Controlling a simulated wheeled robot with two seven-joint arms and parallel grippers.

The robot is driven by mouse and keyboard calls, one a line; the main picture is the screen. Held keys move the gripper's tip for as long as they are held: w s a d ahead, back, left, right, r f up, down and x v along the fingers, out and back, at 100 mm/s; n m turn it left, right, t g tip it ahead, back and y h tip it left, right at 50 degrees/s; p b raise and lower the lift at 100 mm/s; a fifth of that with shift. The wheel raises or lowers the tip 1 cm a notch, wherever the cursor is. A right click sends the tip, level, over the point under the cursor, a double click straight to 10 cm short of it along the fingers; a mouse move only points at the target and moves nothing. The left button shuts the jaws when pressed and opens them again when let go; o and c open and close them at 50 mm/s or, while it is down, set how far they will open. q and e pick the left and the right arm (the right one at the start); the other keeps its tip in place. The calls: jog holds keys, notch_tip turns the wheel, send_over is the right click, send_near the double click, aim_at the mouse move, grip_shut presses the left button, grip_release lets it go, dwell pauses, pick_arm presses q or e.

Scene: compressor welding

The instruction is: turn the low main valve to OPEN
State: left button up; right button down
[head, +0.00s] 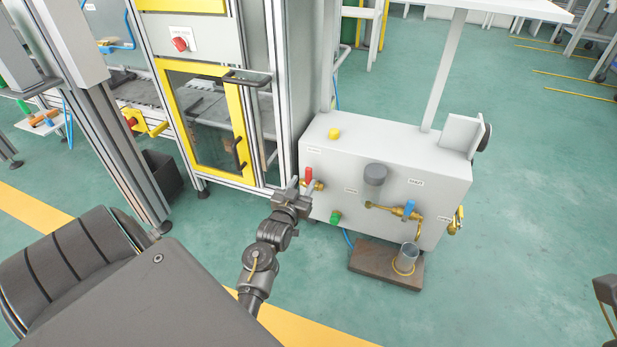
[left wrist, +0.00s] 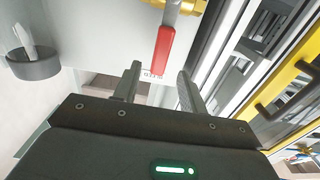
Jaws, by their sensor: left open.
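A small valve with a red lever handle (head: 309,176) and a brass body sits on the left front of the white cabinet (head: 350,150). The lever stands roughly upright in the head view. My left gripper (head: 296,186) is open just left of this valve, with nothing between its fingers. In the left wrist view the red lever (left wrist: 163,50) lies just beyond the two open fingertips (left wrist: 158,75), apart from them.
The cabinet also carries a blue-handled brass valve (head: 410,208), a grey cylinder (head: 374,178), a green fitting (head: 336,216) and a yellow button (head: 334,133). A metal cup (head: 408,256) stands on a brown block (head: 370,262) below. A yellow-framed machine door (head: 205,120) stands close on the left.

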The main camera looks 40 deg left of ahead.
aim_at(308, 175)
pick_arm(q)
jog(key=b+x, duration=0.2)
jog(key=x, duration=0.3)
jog(key=shift+w+a, duration=0.15)
jog(key=shift+w, duration=0.25)
jog(key=shift+c, duration=0.3)
grip_shut()
